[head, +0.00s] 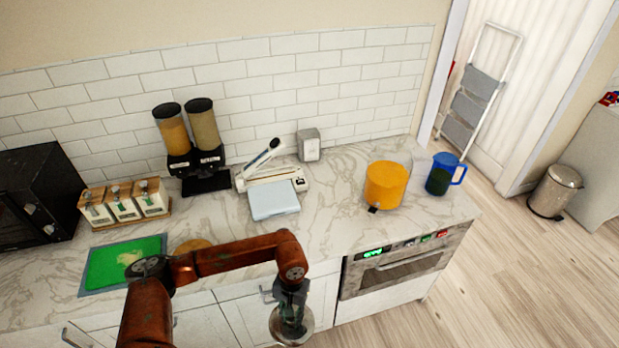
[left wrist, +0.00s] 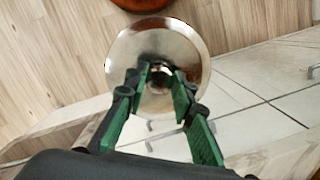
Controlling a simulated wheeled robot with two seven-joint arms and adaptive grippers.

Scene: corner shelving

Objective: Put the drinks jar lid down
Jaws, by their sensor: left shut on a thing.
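The drinks jar lid is a round, shiny metal disc (head: 291,327). It hangs in front of the counter's cabinets, in the air over the floor. My left gripper (head: 290,305) is shut on the knob at its middle. In the left wrist view the lid (left wrist: 190,60) lies beyond the green fingers of the left gripper (left wrist: 160,82), which close around the knob. The orange drinks jar (head: 386,182) with a small dark tap stands on the right part of the counter. My right gripper is not in view.
The marble counter (head: 335,205) is bare between the pale blue-lidded appliance (head: 274,199) and the jar. A blue pitcher (head: 442,175) stands right of the jar. A green board (head: 125,262), wooden rack of canisters (head: 125,208) and dispenser (head: 197,160) stand left.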

